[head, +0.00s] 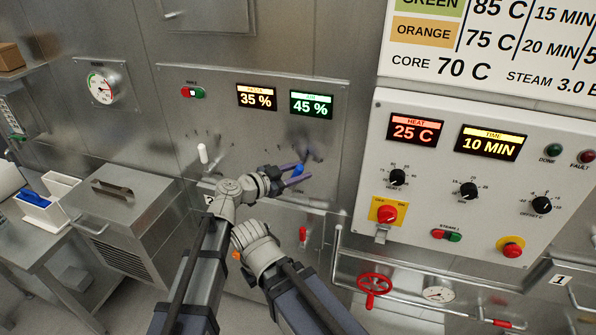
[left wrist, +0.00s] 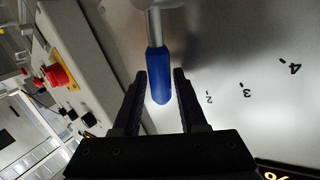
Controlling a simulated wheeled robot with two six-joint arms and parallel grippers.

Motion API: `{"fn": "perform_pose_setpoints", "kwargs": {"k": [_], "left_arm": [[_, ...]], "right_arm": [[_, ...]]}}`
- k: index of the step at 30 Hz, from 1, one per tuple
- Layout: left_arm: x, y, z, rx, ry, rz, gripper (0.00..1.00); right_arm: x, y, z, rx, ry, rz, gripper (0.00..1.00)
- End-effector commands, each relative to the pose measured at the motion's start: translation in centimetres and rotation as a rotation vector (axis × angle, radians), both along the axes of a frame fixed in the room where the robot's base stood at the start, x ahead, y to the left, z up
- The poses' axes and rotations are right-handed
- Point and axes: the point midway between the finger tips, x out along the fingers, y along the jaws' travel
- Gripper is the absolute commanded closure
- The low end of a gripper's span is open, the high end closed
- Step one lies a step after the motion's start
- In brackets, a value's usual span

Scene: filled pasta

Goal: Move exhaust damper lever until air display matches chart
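The blue-handled lever (head: 298,169) is on the steel panel (head: 235,120). My left gripper (head: 296,176) is open, with one finger on each side of the blue handle. In the left wrist view the blue handle (left wrist: 158,75) stands between the two dark fingers (left wrist: 160,105), with narrow gaps beside it. Scale marks 2, 3 and 4 show to its right there. A green display (head: 312,104) reads 45 % and an orange display (head: 257,97) reads 35 %; their small headings are hard to read. The chart (head: 490,45) is cut off at the top and right. My right gripper is not visible.
A white-handled lever (head: 203,153) is on the same panel at left. A steel cabinet (head: 125,215) stands at left.

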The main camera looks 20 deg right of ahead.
Motion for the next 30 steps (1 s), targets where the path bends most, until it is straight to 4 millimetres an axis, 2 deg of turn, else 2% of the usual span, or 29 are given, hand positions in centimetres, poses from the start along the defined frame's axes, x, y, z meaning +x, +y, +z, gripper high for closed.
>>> {"fn": "perform_pose_setpoints", "kwargs": {"k": [8, 21, 30], "left_arm": [[-0.1, 0.3, 0.1, -0.001, 0.001, 0.001, 0.58], [-2.7, 6.0, 1.3, -0.001, 0.001, 0.003, 0.58], [-3.1, 7.1, 1.5, -0.001, 0.001, 0.0, 0.58]], "right_arm": [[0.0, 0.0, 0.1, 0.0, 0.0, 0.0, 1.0], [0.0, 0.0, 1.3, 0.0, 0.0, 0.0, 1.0], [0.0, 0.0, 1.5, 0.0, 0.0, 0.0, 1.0]]}}
